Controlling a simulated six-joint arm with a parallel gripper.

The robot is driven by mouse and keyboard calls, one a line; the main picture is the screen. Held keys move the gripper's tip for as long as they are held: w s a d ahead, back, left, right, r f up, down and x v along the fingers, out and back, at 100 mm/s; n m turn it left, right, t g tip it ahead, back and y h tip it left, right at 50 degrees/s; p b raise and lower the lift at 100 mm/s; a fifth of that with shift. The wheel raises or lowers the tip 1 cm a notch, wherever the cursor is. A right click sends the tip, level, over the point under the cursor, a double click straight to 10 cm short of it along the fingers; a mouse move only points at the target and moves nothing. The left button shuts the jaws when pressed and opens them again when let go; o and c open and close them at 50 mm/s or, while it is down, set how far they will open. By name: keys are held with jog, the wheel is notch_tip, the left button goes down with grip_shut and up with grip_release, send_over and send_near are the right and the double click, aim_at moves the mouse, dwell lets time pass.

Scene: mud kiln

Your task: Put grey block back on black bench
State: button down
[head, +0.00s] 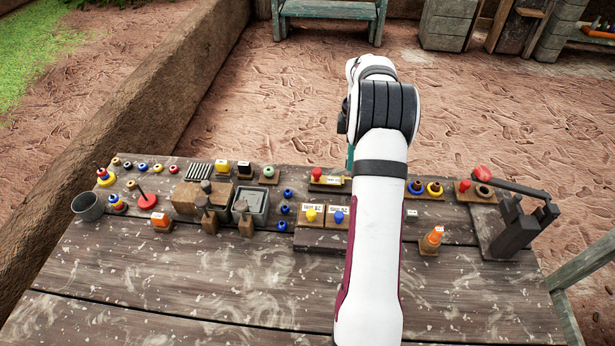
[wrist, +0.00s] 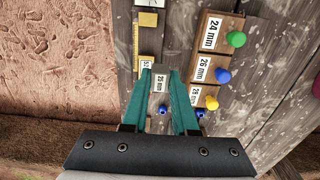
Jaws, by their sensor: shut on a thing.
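My gripper (wrist: 160,80) shows in the wrist view with its teal fingers closed on a small grey block (wrist: 160,102) that bears a white label reading mm. The first figures on the label are too small to read surely. The held block is over the wooden table, between a yellow labelled piece and a row of labelled wooden plates. In the head view my white arm hides the block and most of my gripper; only a teal sliver of a finger (head: 350,158) shows. I cannot pick out a black bench for certain in either view; my arm covers part of the table.
Wooden plates (wrist: 207,68) with green, blue and yellow knobs lie right of my fingers. A yellow piece (wrist: 147,20) lies left. The table (head: 200,290) holds a grey tray (head: 262,221), a dark lever stand (head: 515,232) and a grey cup (head: 88,206). Its front is clear.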

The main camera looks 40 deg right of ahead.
send_over(297, 180)
notch_tip(297, 180, down, 7)
jog(key=shift+f, duration=0.1)
jog(key=shift+a+f, duration=0.1)
jog(key=shift+f, duration=2.05)
jog(key=c, duration=0.7)
grip_release()
